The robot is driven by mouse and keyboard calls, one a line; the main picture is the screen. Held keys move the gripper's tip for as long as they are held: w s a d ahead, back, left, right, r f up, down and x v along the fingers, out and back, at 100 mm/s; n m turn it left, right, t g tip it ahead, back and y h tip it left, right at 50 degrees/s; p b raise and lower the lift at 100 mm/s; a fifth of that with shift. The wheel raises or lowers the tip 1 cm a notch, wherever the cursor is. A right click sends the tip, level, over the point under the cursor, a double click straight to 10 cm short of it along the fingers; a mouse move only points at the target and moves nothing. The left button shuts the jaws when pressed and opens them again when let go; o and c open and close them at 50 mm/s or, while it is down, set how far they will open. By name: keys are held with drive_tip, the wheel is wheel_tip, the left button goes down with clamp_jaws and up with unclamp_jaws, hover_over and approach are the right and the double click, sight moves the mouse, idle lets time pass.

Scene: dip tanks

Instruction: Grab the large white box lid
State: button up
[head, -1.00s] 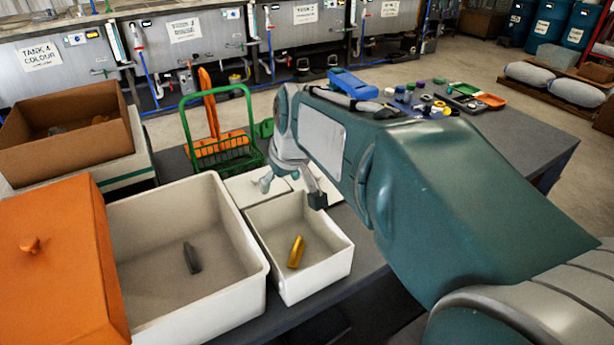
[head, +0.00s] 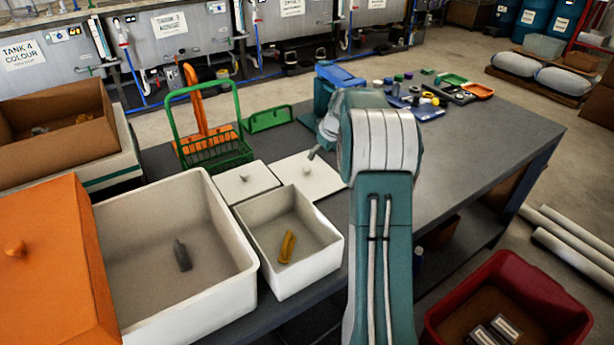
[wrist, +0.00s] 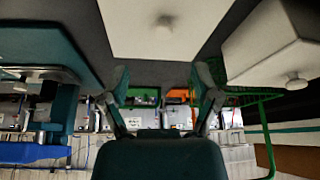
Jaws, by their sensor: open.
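The larger white lid (head: 318,183) is on the right, and the smaller lid (head: 242,190) is on the left. In the head view my forearm hides most of the gripper, near the larger lid's far right side.
The large white box (head: 230,272) holds a dark piece, and the small white box (head: 325,262) holds a gold piece. A green wire basket (head: 215,152) stands behind the lids. A blue container (head: 340,76) is beyond my arm.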

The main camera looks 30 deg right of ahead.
sight(307, 168)
drive_tip(key=x, duration=0.5)
drive_tip(key=shift+w+a+f, duration=0.1)
drive_tip(key=shift+a+f, duration=0.1)
drive_tip(key=x, duration=0.5)
drive_tip(key=shift+w+r, duration=0.1)
drive_tip(key=shift+w, duration=0.2)
clamp_jaws()
